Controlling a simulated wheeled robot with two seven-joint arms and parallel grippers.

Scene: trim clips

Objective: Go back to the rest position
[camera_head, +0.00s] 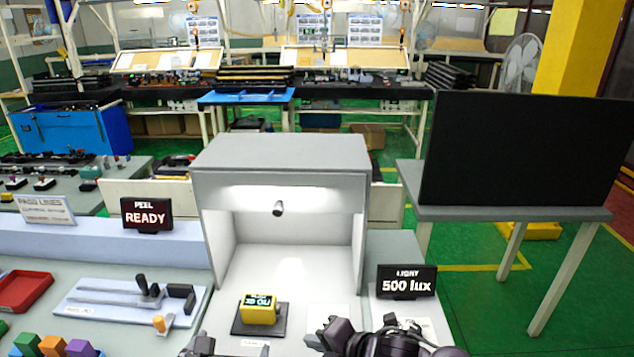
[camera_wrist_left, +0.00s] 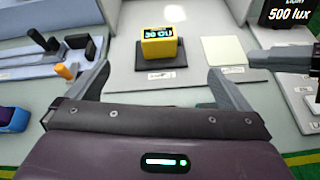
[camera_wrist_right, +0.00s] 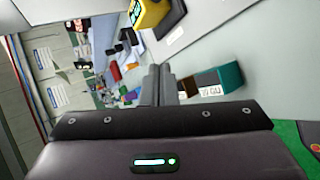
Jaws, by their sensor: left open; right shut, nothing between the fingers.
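My left gripper (camera_wrist_left: 158,72) is open and empty, its fingers spread toward the lit booth's front. Only a small dark part of it (camera_head: 199,346) shows at the bottom of the head view. My right gripper (camera_wrist_right: 161,75) is shut with nothing between its fingers. In the head view the right gripper (camera_head: 325,335) is low at the centre, in front of the booth. A yellow meter (camera_head: 260,308) with a lit display sits on a dark pad (camera_head: 240,326) in the booth, apart from both grippers. It also shows in the left wrist view (camera_wrist_left: 161,44).
The grey booth (camera_head: 281,155) stands ahead, with a READY sign (camera_head: 146,214) to its left and a 500 lux sign (camera_head: 406,282) to its right. A slotted fixture (camera_head: 105,301), red tray (camera_head: 22,291) and coloured blocks (camera_head: 52,345) lie left. A black panel (camera_head: 525,150) stands right.

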